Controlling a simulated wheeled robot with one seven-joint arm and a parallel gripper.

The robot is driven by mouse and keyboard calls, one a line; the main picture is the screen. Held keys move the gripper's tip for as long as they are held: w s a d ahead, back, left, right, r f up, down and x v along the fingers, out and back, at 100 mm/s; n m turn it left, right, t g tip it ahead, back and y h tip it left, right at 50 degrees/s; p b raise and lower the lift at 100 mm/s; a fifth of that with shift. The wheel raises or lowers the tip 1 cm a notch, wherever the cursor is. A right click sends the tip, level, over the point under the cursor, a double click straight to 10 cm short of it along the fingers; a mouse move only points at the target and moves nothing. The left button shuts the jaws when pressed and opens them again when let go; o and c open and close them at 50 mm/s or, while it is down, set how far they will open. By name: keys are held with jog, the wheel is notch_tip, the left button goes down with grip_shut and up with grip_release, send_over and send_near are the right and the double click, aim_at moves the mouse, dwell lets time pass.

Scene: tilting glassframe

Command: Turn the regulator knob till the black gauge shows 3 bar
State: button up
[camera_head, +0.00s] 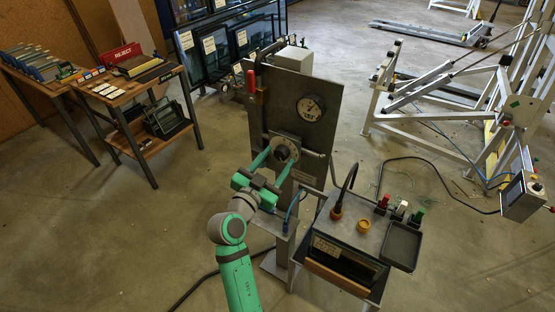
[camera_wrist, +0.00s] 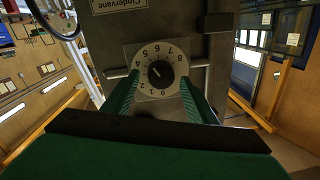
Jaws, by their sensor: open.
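The regulator knob (camera_head: 282,152) is a round black knob on a square plate on the upright grey panel. In the wrist view the knob (camera_wrist: 160,74) sits on a pale dial numbered 0 to 8, its white mark pointing up and left, near the 4. The gauge (camera_head: 310,107), with a dark rim and pale face, is above and right of the knob; its needle is too small to read. My gripper (camera_head: 275,164) is open in front of the panel. In the wrist view its green fingers (camera_wrist: 160,98) are on either side of the dial, apart from the knob.
A red-handled valve (camera_head: 251,82) is on the panel's left. A bench box (camera_head: 350,233) with a cable, coloured knobs and a grey tray (camera_head: 402,246) stands close at the right. A wooden table (camera_head: 130,88) is at the left. The floor at front left is clear.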

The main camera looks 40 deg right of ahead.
jog(key=shift+w+d, duration=0.25)
jog(key=c, duration=1.1)
jog(key=shift+o, duration=0.2)
jog(key=shift+n, duration=0.3)
jog(key=n, duration=0.5)
jog(key=shift+r, duration=0.1)
jog(key=n, duration=0.5)
jog(key=shift+w+n, duration=0.15)
jog(key=shift+n, duration=0.15)
